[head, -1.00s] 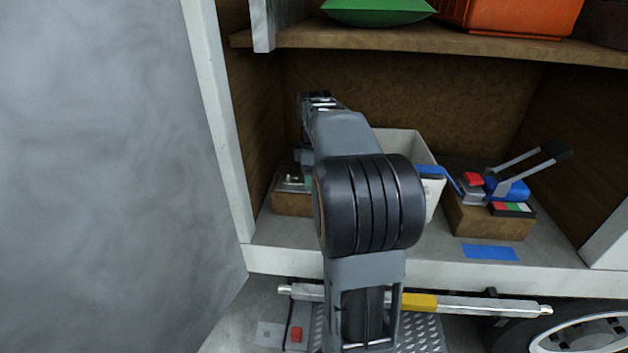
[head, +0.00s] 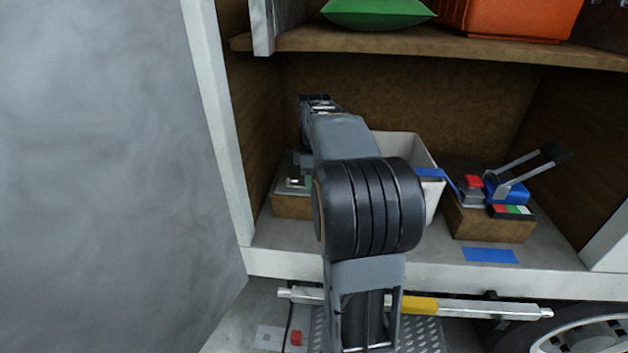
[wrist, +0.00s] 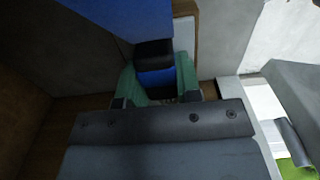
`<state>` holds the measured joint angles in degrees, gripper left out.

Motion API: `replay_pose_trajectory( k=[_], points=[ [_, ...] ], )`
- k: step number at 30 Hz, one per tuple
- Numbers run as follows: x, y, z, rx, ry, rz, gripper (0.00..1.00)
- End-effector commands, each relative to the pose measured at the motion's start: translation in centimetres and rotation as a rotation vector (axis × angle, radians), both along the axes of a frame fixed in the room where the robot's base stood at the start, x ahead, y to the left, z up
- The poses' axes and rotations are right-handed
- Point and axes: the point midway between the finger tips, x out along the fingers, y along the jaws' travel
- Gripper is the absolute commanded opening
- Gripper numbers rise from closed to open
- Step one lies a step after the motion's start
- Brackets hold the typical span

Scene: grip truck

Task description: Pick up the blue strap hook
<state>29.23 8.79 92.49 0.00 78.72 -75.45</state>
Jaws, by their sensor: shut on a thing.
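In the wrist view my gripper (wrist: 155,98) is shut on a blue and black piece, which I take to be the blue strap hook (wrist: 156,76). Greenish surfaces flank it on both sides. A wide blue surface (wrist: 120,18), perhaps the strap, fills the top of that view just beyond it. In the head view my arm hides the gripper's jaws and the hook. A blue strap (head: 430,173) runs from the blue ratchet (head: 507,191) on the right across the white bin's rim, then passes behind my arm.
The white bin (head: 408,146) stands behind my arm in the compartment. A wooden block (head: 291,206) is at left, another (head: 490,225) at right under the ratchet. A shelf (head: 450,45) with a green bag (head: 378,12) and orange crate (head: 515,18) hangs above. The left post (head: 215,130) is close.

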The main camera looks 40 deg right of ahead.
Motion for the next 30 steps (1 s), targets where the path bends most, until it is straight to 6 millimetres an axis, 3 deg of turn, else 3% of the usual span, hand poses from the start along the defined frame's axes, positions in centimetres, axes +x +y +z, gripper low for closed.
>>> replay_pose_trajectory(
  k=[7,13,30],
  points=[
    [0.0,0.0,1.2,-0.001,-0.001,0.000,0.06],
    [0.0,0.0,4.1,-0.001,-0.003,0.000,0.06],
    [-12.0,6.3,3.5,-0.002,-0.004,0.000,0.06]
  ],
)
